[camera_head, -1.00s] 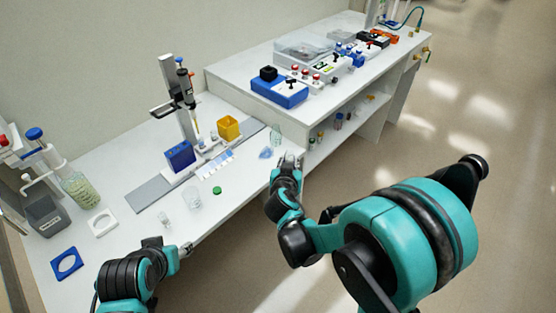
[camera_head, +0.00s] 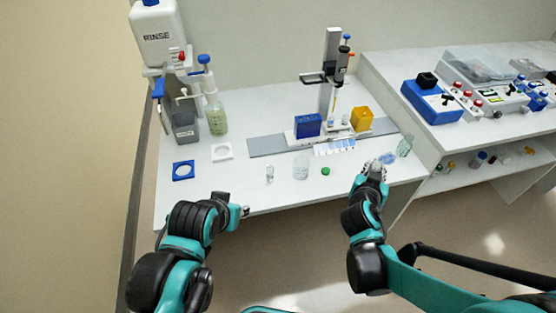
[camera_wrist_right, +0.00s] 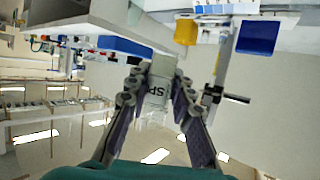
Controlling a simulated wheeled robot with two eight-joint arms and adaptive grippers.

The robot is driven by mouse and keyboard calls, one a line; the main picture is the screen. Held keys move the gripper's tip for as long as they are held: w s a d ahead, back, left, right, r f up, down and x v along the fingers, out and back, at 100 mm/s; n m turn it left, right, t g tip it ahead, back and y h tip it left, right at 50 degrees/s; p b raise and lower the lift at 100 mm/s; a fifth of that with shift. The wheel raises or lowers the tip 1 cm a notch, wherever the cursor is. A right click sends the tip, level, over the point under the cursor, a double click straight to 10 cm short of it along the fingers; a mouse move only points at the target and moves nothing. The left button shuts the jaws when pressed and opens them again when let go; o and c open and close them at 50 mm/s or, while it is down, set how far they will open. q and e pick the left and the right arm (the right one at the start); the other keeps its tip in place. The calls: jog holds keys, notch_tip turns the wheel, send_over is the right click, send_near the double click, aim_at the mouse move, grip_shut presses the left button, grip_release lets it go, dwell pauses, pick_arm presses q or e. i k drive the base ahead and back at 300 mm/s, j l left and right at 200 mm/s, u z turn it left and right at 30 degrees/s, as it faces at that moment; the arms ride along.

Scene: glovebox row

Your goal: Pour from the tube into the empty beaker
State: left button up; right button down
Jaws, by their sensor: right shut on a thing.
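My right gripper (camera_head: 374,168) is at the bench's front right. In the right wrist view it is shut on a pale tube (camera_wrist_right: 161,74) with dark letters starting "SP". The tube's contents and mouth cannot be made out. A clear beaker (camera_head: 301,168) stands near the front middle, left of the right gripper, and looks empty. A green cap (camera_head: 325,171) lies beside it. A small clear vessel (camera_head: 270,174) stands further left. My left gripper (camera_head: 243,210) is at the front edge; its jaws are too small to read.
A clear glass vessel (camera_head: 404,146) and a bluish patch (camera_head: 388,158) are beyond the right gripper. A stand with pipette (camera_head: 331,75), blue box (camera_head: 307,125) and yellow box (camera_head: 361,118) stand behind.

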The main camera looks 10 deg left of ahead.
aim_at(301, 162)
jog(key=u, duration=1.35)
jog(key=k+l+u, duration=0.45)
jog(key=k+l, duration=0.25)
